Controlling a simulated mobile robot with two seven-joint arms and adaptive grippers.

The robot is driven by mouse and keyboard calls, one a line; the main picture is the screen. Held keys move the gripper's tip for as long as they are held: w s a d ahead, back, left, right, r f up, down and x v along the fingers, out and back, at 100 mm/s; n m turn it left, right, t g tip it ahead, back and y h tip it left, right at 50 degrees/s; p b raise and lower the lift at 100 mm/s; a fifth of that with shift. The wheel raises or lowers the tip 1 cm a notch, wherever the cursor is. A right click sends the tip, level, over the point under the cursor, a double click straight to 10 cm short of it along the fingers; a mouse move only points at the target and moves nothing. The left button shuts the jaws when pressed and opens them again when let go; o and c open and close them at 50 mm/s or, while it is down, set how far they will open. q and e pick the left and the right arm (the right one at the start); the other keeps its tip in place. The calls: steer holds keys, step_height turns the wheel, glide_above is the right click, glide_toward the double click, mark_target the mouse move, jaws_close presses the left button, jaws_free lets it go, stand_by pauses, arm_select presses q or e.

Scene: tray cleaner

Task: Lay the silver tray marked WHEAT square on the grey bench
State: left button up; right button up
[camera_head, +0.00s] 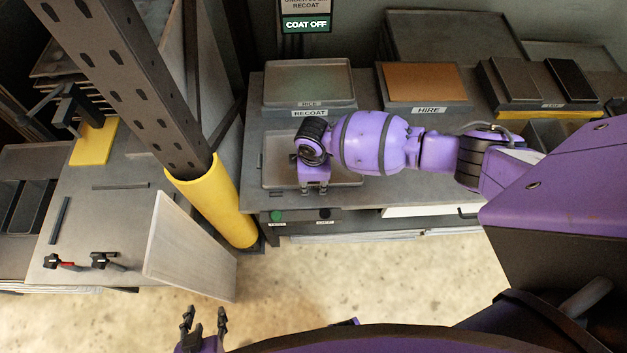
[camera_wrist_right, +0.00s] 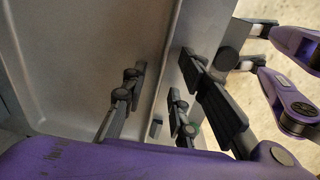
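A silver-grey shallow tray (camera_head: 277,172) lies on the grey bench (camera_head: 405,190), partly hidden by my right arm. No WHEAT lettering is readable in either view. My right gripper (camera_head: 314,190) is at the tray's near edge. In the right wrist view the tray (camera_wrist_right: 85,60) fills the left side, and the right gripper's (camera_wrist_right: 172,100) fingers stand apart, seemingly on either side of the tray's wall, without visibly clamping it. My left gripper (camera_head: 204,316) is open and empty above the floor, away from the bench.
A tray marked RICE (camera_head: 310,82) sits behind on a RECOAT stand. A brown-topped tray stand marked HIRE (camera_head: 423,83) is to its right. A yellow-footed post (camera_head: 222,205) and a pale tilted panel (camera_head: 185,245) stand left of the bench. A left worktop (camera_head: 90,225) holds clamps.

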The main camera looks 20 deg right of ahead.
step_height(320, 180, up, 12)
steer(key=shift+s, duration=0.2)
stand_by(0.4)
